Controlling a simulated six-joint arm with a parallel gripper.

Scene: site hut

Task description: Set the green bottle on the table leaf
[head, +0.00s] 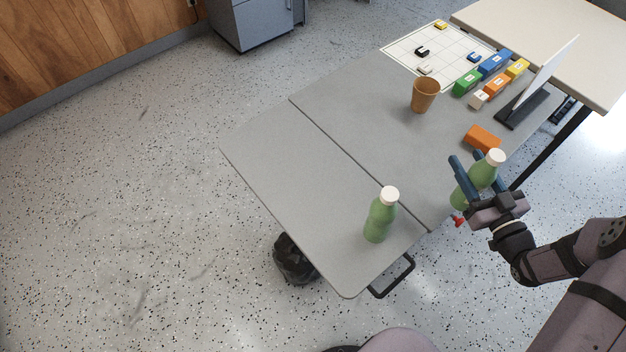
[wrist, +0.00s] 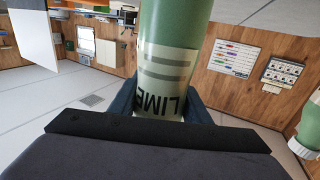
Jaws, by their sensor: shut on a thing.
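My gripper (head: 468,168) is at the table's near right edge, shut on a green bottle (head: 484,172) with a white cap. In the wrist view the held bottle (wrist: 172,30) fills the space between the fingers, and its pale label reads LIME. The fingers hide part of it. I cannot tell its exact height over the table. The grey table leaf (head: 270,165) is the left section, beyond a dark seam, and looks level. A second green bottle (head: 380,217) with a white cap stands upright on the leaf near its front. It also shows in the wrist view (wrist: 309,128).
An orange-brown cup (head: 424,96), an orange block (head: 482,138), coloured blocks (head: 494,64) and a screen (head: 545,72) stand on the main tabletop. A gridded white sheet (head: 405,50) lies at the back. The leaf's middle and far left are clear. A black bag (head: 294,260) is beneath.

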